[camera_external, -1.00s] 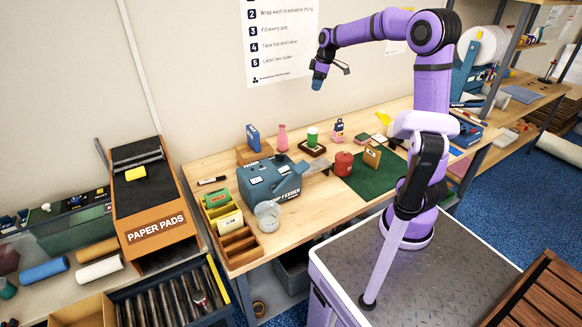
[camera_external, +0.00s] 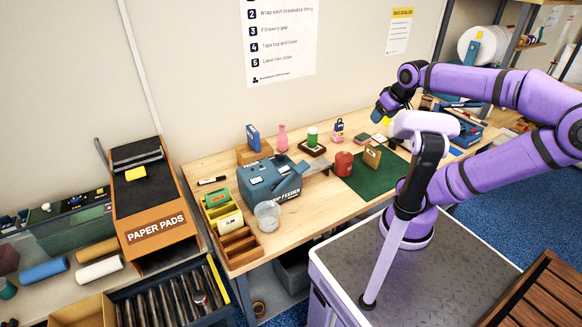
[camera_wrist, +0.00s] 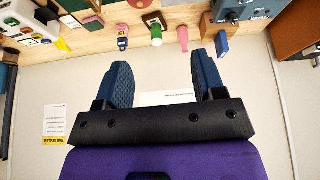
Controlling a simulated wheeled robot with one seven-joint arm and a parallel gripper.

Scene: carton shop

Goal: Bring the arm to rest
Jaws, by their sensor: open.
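My gripper (camera_wrist: 160,85) shows in the wrist view with its two blue ridged fingers spread well apart. Nothing is between them but the wall and part of a white sheet. In the external view my gripper (camera_external: 382,108) is held above the back right of the workbench (camera_external: 322,219), in front of the wall. My purple arm is folded back to the right over my base. The fingers are small and partly hidden there.
A wooden slatted thing (camera_external: 545,295) is at the lower right.

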